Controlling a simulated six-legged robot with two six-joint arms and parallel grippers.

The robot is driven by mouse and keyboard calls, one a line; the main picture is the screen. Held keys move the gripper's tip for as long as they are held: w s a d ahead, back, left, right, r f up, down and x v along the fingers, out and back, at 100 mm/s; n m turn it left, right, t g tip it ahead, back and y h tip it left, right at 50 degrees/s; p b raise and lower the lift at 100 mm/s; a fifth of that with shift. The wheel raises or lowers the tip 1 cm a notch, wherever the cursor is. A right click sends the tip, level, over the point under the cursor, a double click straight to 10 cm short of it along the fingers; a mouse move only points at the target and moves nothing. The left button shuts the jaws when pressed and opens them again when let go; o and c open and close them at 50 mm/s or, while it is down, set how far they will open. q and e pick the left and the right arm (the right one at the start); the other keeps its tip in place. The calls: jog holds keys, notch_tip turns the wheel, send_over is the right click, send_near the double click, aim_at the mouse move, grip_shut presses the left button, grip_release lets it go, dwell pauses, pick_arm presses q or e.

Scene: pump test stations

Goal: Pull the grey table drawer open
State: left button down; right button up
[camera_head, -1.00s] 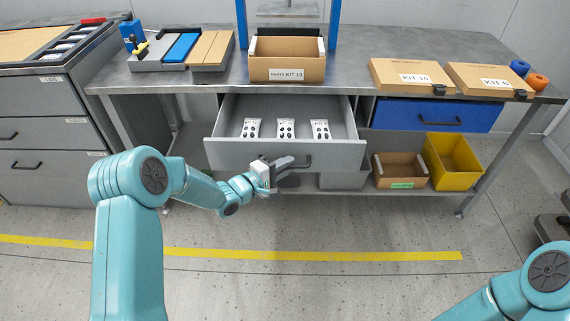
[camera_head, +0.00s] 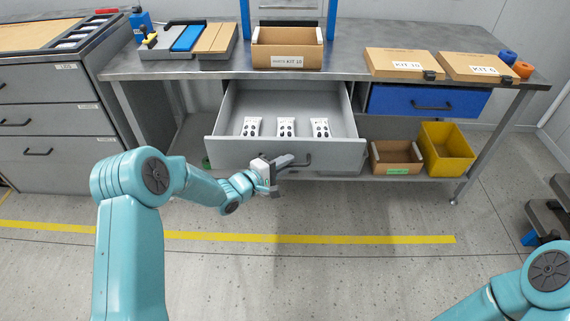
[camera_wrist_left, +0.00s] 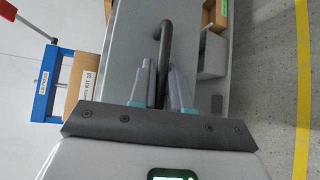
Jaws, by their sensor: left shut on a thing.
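The grey table drawer (camera_head: 232,153) stands pulled out from under the grey table, below the cardboard box. Inside it lie several white cards or packets with dark spots in a row. My left gripper (camera_head: 283,166) is at the drawer's front, shut on its dark bar handle (camera_head: 304,161). In the left wrist view the handle (camera_wrist_left: 166,42) runs between the two fingers of the gripper (camera_wrist_left: 161,85). The drawer front (camera_wrist_left: 136,40) shows behind it. Only part of my right arm shows at the lower right; its gripper is out of view.
A closed blue drawer (camera_head: 425,106) is to the right under the table (camera_head: 350,65). A brown bin (camera_head: 394,168) and a yellow bin (camera_head: 446,158) stand on the lower shelf. A grey cabinet (camera_head: 50,150) is at the left. The floor in front is clear.

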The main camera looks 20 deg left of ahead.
pick_arm(q)
jog(key=shift+w+a, duration=0.1)
jog(key=shift+w, duration=0.1)
jog(key=c, duration=1.2)
grip_release()
jog(key=p+v, duration=0.2)
jog(key=v, duration=1.4)
jog(key=shift+s, duration=0.15)
